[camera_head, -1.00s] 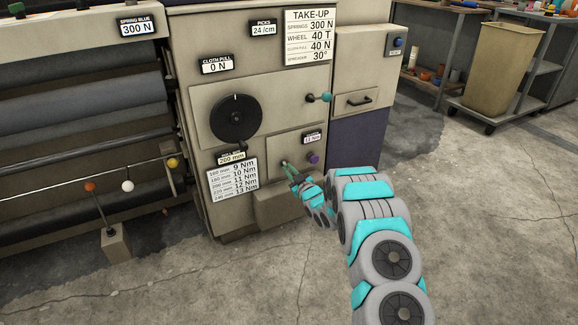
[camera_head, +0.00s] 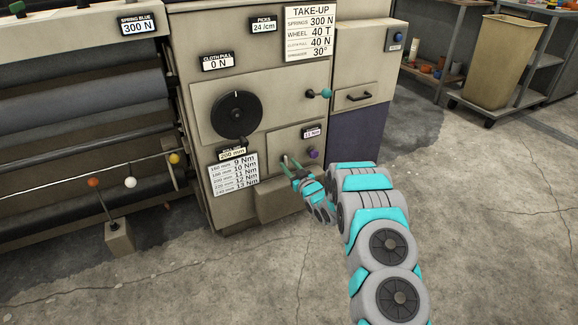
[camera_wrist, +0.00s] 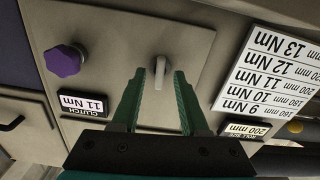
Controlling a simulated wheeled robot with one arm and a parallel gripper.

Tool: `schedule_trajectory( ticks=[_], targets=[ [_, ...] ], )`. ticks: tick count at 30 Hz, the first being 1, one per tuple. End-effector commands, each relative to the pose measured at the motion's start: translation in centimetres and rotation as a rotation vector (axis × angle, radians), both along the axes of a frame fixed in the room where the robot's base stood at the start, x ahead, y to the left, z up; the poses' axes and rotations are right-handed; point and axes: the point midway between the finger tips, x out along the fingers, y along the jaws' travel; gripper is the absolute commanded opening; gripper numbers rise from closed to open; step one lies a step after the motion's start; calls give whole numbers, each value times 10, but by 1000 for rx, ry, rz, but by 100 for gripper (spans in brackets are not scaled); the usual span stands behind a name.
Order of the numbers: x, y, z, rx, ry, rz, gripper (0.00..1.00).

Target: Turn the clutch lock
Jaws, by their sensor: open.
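A small pale grey lever (camera_wrist: 160,72), which looks like the clutch lock, stands out from a beige plate (camera_wrist: 110,30) in the wrist view. My gripper (camera_wrist: 159,80) is open, with one green finger on each side of the lever. The fingertips look close to it, with narrow gaps; I cannot tell how deep they reach. In the head view my gripper (camera_head: 288,163) is at the lower panel, and the lever is hard to make out. A purple knob (camera_wrist: 64,61) and a display reading "CLUTCH 11 Nm" (camera_wrist: 84,104) sit beside the lever; the knob also shows in the head view (camera_head: 313,153).
A torque chart (camera_head: 233,176) is left of my gripper, below a black dial (camera_head: 236,114). A teal-tipped lever (camera_head: 326,93) projects above the plate. A box-like ledge (camera_head: 280,199) juts out below. Open concrete floor (camera_head: 480,200) lies to the right.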

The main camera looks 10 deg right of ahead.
Motion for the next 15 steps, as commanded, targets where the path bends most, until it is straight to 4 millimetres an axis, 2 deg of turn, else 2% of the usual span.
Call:
schedule_trajectory(
  ticks=[15],
  targets=[
    [-44, -15, 0, 1, 0, -1, 44]
  ],
)
